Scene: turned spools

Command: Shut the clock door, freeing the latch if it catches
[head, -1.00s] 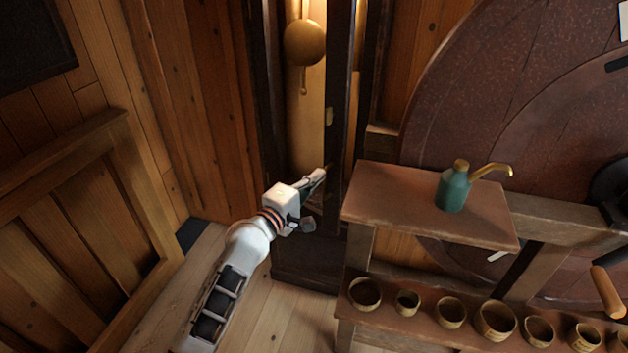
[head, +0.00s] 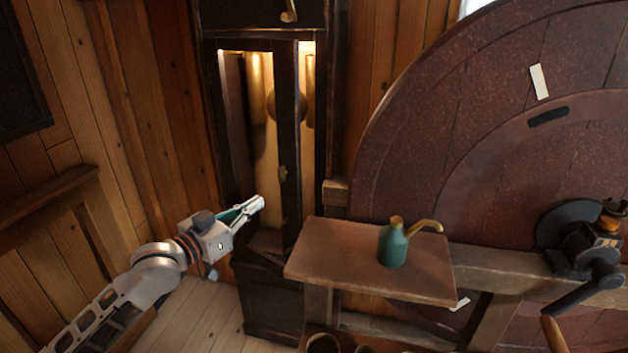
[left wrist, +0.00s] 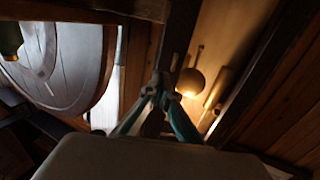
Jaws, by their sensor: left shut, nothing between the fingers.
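The tall dark clock case (head: 334,130) stands at the back wall, its inside lit warm yellow. The clock door's dark upright (head: 287,130) crosses the opening, with lit gaps on both sides; the door looks ajar, but I cannot tell by how much. A small brass latch (head: 283,173) shows on this upright. The round pendulum bob hangs partly behind it and shows whole in the left wrist view (left wrist: 191,82). My left gripper (head: 258,203) is shut and empty, just left of the upright and below the latch; contact is unclear. My right gripper is out of view.
A wooden bench (head: 340,262) with a green oil can (head: 393,245) stands close right of the clock. Behind it is a large round reddish wheel (head: 420,140). A dark crank (head: 580,260) is at far right. Wooden panelling (head: 150,120) closes off the left.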

